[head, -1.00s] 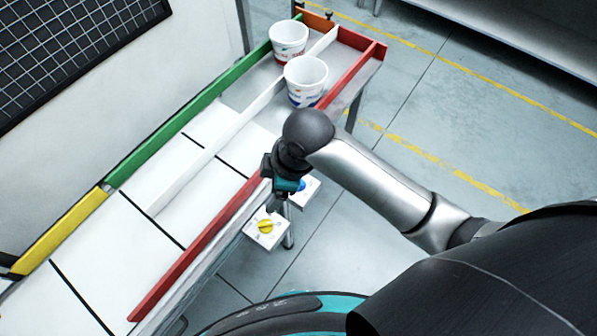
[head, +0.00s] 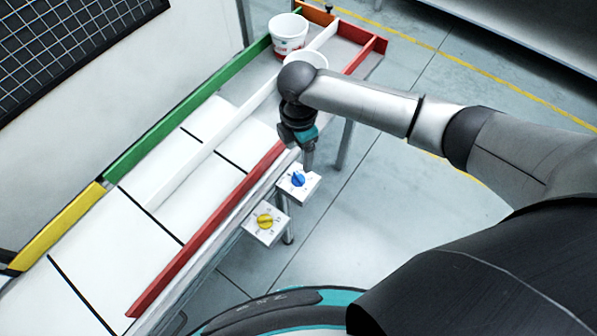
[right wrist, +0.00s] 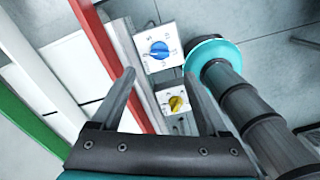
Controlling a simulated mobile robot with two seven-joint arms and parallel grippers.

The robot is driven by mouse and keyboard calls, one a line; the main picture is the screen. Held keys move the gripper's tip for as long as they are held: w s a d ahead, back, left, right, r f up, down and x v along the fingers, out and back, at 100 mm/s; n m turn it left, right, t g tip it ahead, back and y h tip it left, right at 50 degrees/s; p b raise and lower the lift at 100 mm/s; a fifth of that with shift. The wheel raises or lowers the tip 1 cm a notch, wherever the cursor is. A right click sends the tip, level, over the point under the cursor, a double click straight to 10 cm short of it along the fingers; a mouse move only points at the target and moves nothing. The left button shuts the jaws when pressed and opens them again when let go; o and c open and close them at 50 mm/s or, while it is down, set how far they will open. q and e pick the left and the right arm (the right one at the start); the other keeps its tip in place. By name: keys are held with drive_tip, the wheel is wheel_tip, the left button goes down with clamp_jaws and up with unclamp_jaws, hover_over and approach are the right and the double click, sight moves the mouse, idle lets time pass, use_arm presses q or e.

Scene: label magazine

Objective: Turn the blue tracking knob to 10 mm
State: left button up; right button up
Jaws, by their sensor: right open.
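The blue tracking knob (head: 298,180) sits on a small white square plate beside the red rail. It also shows in the right wrist view (right wrist: 159,50), ahead of the fingertips, with small marks around it too small to read. My right gripper (head: 308,166) is just above the blue knob's plate in the head view. In the right wrist view my right gripper (right wrist: 158,76) is open, with nothing between its fingers, and apart from the knob. My left gripper is in neither view.
A yellow knob (head: 265,221) on its own white plate is close beside the blue one. The red rail (head: 205,232) edges the conveyor. One white cup (head: 289,36) stands at the far end; another (head: 306,58) is mostly hidden behind my arm. The floor at right is clear.

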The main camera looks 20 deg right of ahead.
sight(299, 176)
wheel_tip(299, 176, down, 10)
drive_tip(key=shift+b, duration=1)
clamp_jaws()
